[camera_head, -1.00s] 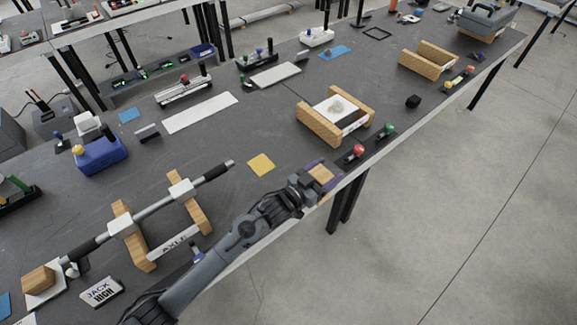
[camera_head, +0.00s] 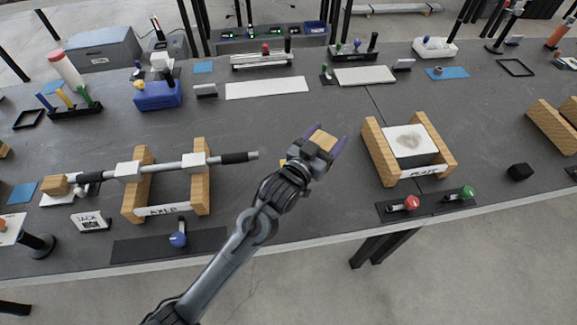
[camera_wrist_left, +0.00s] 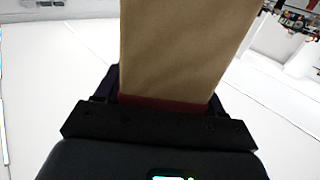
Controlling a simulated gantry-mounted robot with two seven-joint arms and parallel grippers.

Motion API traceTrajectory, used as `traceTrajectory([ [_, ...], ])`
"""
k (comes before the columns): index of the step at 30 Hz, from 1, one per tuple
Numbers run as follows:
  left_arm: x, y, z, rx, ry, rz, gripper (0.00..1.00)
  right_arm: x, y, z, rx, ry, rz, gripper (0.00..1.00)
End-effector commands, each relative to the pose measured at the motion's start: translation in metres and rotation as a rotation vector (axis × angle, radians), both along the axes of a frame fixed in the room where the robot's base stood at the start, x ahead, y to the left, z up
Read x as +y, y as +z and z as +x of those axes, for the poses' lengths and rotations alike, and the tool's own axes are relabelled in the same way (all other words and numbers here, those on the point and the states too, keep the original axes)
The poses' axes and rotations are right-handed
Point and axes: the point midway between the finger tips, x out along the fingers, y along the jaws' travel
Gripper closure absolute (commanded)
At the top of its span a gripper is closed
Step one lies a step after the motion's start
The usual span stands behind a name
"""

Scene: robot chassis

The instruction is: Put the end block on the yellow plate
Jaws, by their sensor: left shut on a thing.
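The end block (camera_head: 323,139), a light wooden block, is held between the purple fingers of my left gripper (camera_head: 324,143). The left gripper is shut on it, over the table between the axle stand and the plate stand. In the left wrist view the block (camera_wrist_left: 180,45) fills the space ahead of the dark gripper (camera_wrist_left: 160,105). The yellow plate (camera_head: 283,163) is almost wholly hidden behind my left gripper and wrist; only a small yellow sliver shows at their left. My right gripper is not in view.
The wooden axle stand (camera_head: 137,200) with its grey bar is to the left. The wooden plate stand (camera_head: 378,155) is to the right. Red (camera_head: 411,203) and green knobs are near the front edge. Bare dark table (camera_head: 290,125) lies behind the gripper.

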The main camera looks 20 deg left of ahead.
Motion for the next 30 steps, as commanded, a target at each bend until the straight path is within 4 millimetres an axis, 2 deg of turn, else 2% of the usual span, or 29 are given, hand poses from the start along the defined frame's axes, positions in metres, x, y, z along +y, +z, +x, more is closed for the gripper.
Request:
traceTrajectory([
  [1, -0.001, -0.010, -0.002, 0.001, 0.002, -0.003, 0.69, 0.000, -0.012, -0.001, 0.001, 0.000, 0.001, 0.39],
  [8, 0.004, -0.032, 0.000, 0.000, 0.005, 0.002, 0.69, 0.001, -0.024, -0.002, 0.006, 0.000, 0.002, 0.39],
  [21, 0.070, -0.082, 0.047, 0.000, 0.004, 0.002, 0.69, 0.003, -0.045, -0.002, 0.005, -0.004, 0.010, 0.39],
  [30, 0.090, -0.095, 0.062, -0.002, 0.002, 0.000, 0.69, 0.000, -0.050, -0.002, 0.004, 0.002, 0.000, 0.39],
])
